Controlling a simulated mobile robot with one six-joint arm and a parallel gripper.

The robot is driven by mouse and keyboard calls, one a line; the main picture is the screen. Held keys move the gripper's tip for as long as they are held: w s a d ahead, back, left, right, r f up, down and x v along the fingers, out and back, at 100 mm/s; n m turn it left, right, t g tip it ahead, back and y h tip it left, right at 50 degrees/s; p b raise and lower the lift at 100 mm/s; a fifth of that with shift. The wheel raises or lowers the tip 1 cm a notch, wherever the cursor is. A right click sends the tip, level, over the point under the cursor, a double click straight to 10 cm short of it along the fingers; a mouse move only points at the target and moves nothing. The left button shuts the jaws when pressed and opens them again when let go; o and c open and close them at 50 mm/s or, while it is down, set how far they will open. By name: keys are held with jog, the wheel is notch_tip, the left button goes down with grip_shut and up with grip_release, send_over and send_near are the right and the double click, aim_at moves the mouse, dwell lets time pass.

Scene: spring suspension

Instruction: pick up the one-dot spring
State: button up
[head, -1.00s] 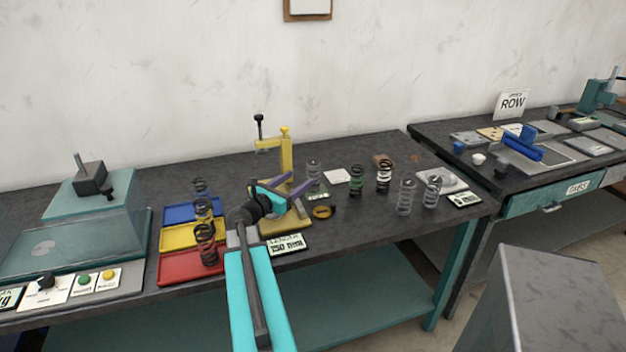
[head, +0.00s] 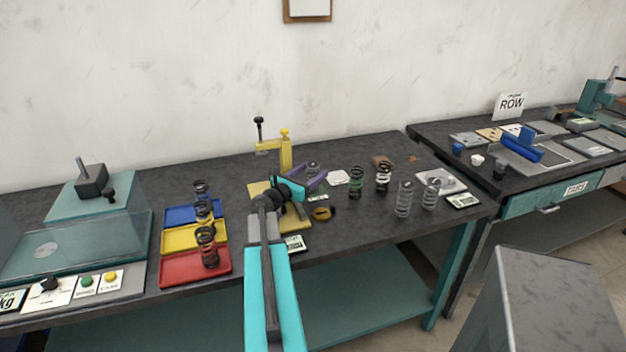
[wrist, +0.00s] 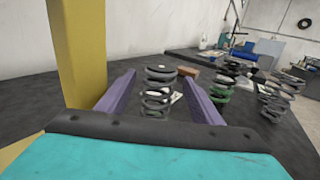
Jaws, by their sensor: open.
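My gripper (head: 312,184) is open, its two purple fingers spread and pointing toward a grey spring (head: 313,167). In the wrist view this spring (wrist: 159,88) stands upright between and beyond the open fingers (wrist: 158,84). A small pale spot shows on its top, but I cannot tell if it is a dot mark. In the head view my gripper hides its lower part. Other springs stand to the right: one with green (head: 356,182), one dark with white (head: 383,178), and two grey ones (head: 404,198) (head: 430,193). I cannot read dots on them.
A yellow clamp stand (head: 286,155) rises close on the left of my gripper. Blue (head: 176,215), yellow (head: 175,238) and red (head: 175,270) trays with dark springs lie further left. A brass-coloured ring (head: 323,214) lies near the gripper. A grey plate (head: 438,180) lies at the right.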

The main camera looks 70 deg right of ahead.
dwell(0.3)
jog(key=shift+p+x, duration=0.8)
jog(key=shift+x, duration=1.85)
jog(key=c, duration=1.3)
jog(key=shift+r, duration=0.15)
